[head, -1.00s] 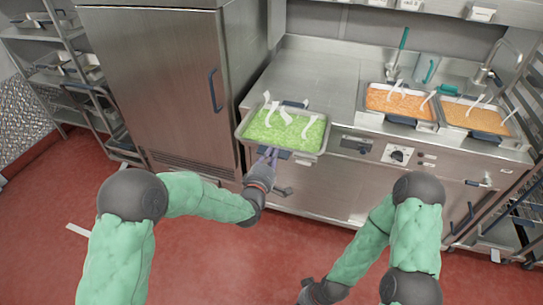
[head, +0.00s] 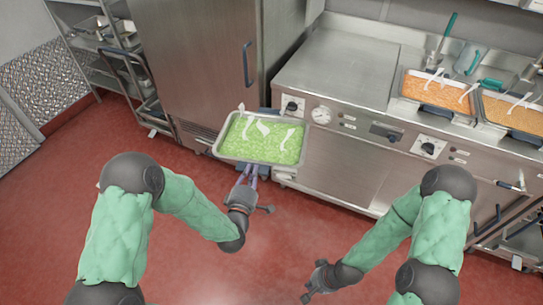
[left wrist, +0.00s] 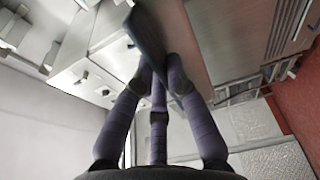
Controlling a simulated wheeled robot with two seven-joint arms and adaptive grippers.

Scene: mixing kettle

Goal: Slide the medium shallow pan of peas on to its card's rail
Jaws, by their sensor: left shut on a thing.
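The shallow pan of peas (head: 262,138) is a metal tray of green peas with several white strips on top. It is in the head view, in front of the counter's front face and the fridge's corner. My left gripper (head: 249,172) is at the pan's near edge, shut on its handle. The left wrist view shows the purple fingers closed around a dark bar-like handle (left wrist: 147,38). My right gripper (head: 308,290) is low over the floor, away from the pan; its fingers are too small to judge. I cannot pick out the card or its rail.
Two pans of orange food (head: 440,92) stand on the steel counter (head: 340,65). A tall steel fridge (head: 190,60) is left of it. A shelf rack (head: 115,60) stands at far left, another rack (head: 515,245) at right. The red floor (head: 130,260) in front is open.

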